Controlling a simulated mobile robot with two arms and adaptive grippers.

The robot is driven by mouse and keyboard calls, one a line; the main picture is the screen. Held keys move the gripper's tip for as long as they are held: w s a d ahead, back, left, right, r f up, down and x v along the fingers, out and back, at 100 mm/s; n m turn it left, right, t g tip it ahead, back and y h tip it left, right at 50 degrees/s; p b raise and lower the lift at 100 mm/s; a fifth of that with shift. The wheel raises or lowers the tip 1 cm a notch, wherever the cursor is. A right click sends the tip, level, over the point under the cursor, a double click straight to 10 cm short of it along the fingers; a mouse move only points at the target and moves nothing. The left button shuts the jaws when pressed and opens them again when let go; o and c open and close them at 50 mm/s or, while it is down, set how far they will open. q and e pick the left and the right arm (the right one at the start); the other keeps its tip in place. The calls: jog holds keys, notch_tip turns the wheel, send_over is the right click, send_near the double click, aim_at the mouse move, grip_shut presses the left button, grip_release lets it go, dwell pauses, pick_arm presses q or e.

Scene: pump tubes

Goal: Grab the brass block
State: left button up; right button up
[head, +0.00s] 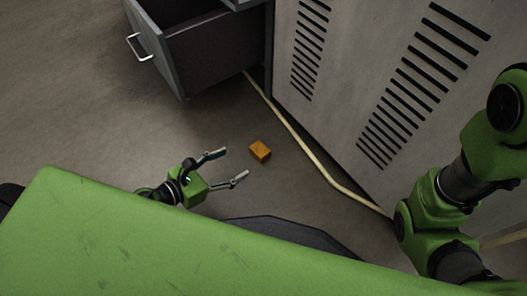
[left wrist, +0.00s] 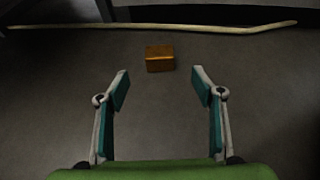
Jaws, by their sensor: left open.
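The brass block (head: 260,151) is a small orange-brown block lying on the grey floor, in front of the vented cabinet. It also shows in the left wrist view (left wrist: 159,58), beyond the fingertips and roughly centred between them. My left gripper (head: 232,164) is open and empty. Its fingers point toward the block, which is a short way past the tips and not touched. In the left wrist view both teal-padded fingers of the gripper (left wrist: 160,78) are spread wide. My right gripper is outside the views; only part of the right arm shows.
A pale hose (head: 309,148) runs along the floor just behind the block, by the base of the vented cabinet (head: 345,75). An open grey drawer (head: 205,50) juts out at the upper left. The floor to the left is clear.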

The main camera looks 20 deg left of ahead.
aim_at(256, 152)
pick_arm(q)
jog(key=x, duration=0.8)
jog(key=shift+p, duration=0.35)
jog(key=shift+f+b+x, duration=0.15)
jog(key=shift+b+x, duration=0.15)
jog(key=shift+x, duration=1)
jog(key=shift+f+b+x, duration=0.2)
jog(key=shift+b+x, duration=0.05)
jog(key=shift+x, duration=1.05)
jog(key=shift+s+a, duration=0.1)
jog(key=shift+c, duration=0.3)
grip_shut()
jog(key=shift+r, duration=0.2)
